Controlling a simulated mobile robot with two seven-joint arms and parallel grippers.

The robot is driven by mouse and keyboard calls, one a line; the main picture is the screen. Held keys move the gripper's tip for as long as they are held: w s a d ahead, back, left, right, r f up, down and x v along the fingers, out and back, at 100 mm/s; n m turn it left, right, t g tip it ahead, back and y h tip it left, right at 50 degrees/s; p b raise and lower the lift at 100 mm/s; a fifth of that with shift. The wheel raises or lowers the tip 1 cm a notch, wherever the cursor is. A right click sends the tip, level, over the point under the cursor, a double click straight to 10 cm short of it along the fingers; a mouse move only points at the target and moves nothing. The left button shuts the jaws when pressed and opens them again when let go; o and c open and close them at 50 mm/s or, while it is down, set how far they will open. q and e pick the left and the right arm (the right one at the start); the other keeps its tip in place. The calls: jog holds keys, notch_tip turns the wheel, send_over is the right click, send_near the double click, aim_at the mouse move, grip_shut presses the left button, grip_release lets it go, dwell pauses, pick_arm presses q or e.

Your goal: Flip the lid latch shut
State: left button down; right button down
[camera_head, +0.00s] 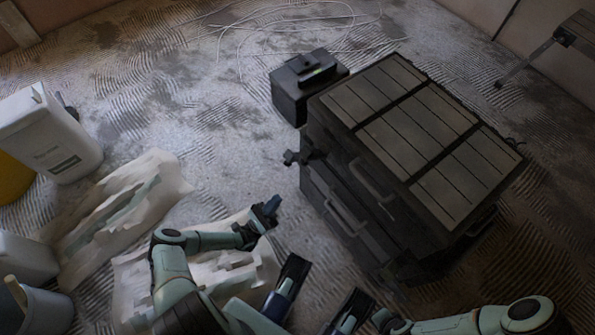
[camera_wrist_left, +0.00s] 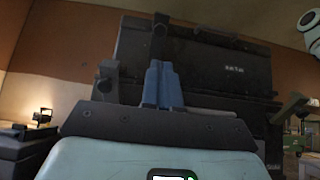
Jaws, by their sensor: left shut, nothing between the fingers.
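A large black toolbox (camera_head: 420,140) with a slatted lid (camera_head: 385,95) stands right of centre in the head view. A dark latch-like piece (camera_head: 292,158) sticks out from its left corner. My left gripper (camera_head: 271,206) is shut and empty, left of the box and apart from it in that view. In the left wrist view its blue fingers (camera_wrist_left: 162,86) point at the box's dark face (camera_wrist_left: 215,68). An upright dark piece (camera_wrist_left: 159,35) rises behind the fingertips; I cannot tell if they touch.
A small black case (camera_head: 296,95) stands just behind the toolbox. White jugs (camera_head: 55,135), a bucket (camera_head: 40,308) and a torn paper sack (camera_head: 125,205) are on the left. Loose cable (camera_head: 300,18) lies at the back. Open floor (camera_head: 215,125) lies between sack and toolbox.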

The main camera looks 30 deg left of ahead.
pick_arm(q)
send_near(313, 155)
jog(key=r, duration=0.1)
jog(key=shift+w+r+h, duration=0.3)
jog(key=shift+w+r, duration=0.35)
jog(key=shift+w, duration=0.3)
